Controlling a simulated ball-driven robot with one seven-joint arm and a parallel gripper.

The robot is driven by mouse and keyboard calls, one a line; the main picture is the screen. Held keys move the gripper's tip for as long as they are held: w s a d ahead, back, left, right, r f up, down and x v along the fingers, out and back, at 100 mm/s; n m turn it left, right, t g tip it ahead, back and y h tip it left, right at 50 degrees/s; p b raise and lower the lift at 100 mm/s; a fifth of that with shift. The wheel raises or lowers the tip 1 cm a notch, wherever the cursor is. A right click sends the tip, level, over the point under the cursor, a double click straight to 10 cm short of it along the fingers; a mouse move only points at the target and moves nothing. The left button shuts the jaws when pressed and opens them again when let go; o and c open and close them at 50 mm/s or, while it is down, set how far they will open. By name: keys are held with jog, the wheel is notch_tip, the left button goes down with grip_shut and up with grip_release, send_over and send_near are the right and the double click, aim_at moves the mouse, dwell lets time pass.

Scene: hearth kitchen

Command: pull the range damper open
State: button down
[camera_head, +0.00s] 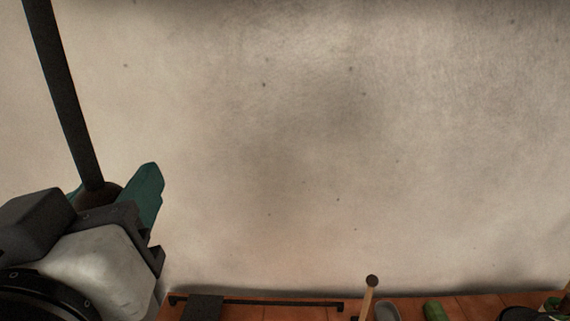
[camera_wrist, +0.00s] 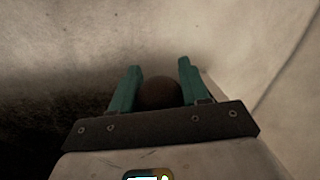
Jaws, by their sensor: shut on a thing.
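The damper shows in the head view as a dark rod (camera_head: 68,105) that slants down from the top left edge to a dark round knob (camera_head: 103,195). My gripper (camera_head: 112,190), with teal fingers, is at the lower left and is shut on the knob. In the wrist view the brown knob (camera_wrist: 159,92) sits between the two teal fingers of my gripper (camera_wrist: 155,85). The rod's upper end is out of view in the head view, and part of the knob is hidden by my gripper.
A pale, speckled plaster wall (camera_head: 300,150) fills most of the head view. Along the bottom edge is a reddish tiled surface with a black rail (camera_head: 260,303), a dark cloth (camera_head: 205,306), a wooden-handled tool (camera_head: 370,290) and a green object (camera_head: 434,311). The space right of my gripper looks clear.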

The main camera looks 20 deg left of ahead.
jog(key=shift+f, duration=0.1)
notch_tip(320, 180, down, 6)
jog(key=b, duration=0.4)
jog(key=shift+f, duration=0.15)
jog(key=c, duration=0.6)
grip_release()
jog(key=b+v, duration=0.2)
jog(key=v, duration=0.9)
jog(key=shift+b, duration=0.3)
jog(key=shift+w, duration=0.1)
